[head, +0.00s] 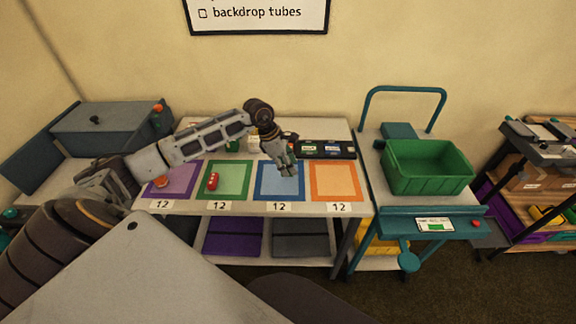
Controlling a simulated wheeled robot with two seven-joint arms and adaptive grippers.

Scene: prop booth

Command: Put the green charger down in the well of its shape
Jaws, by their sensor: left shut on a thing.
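My left gripper (288,168) is above the back part of the blue-bordered mat (281,185), fingers pointing down. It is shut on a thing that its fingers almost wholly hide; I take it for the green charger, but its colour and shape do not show. A black tray (345,153) lies to the right of the gripper at the back of the table, with small green and blue-white patches in it. I cannot tell which of its wells are empty. My right gripper is not in view.
Purple (180,190), green (240,193) and orange (334,195) mats lie along the table front. A red item (213,181) is on the green mat. Small boxes stand behind it. A green crate (428,181) sits on a teal cart at right, and a grey box (105,135) stands at left.

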